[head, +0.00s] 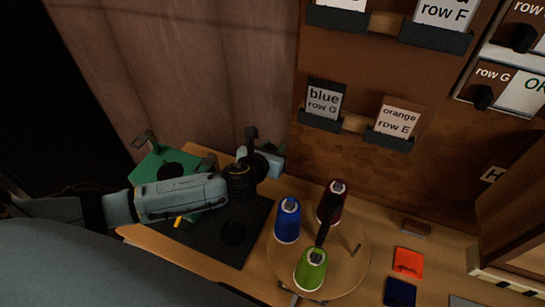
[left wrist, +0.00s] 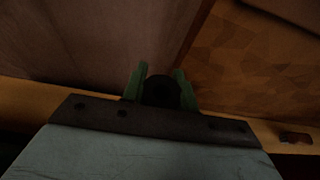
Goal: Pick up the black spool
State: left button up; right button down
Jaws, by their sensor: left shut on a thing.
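My left gripper (head: 252,148) reaches in from the left, above the bench's back edge and in front of the curtain. In the left wrist view its two green fingers (left wrist: 160,78) are shut on the black spool (left wrist: 160,92), a dark round shape between them. The spool's outline is hard to make out in the head view, where the hand and fingers are dark. I see no support under the spool in the wrist view.
A round wooden turntable (head: 358,270) carries a blue spool (head: 287,222), a dark red spool (head: 331,203) and a green spool (head: 311,268). A green stand (head: 150,170) and a black mat (head: 232,250) lie near my arm. Orange (head: 408,263) and navy (head: 400,292) squares lie right.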

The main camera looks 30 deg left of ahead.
pick_arm(q)
jog(key=s+d, duration=0.1)
jog(key=s, duration=1.8)
jog(key=shift+s, duration=0.3)
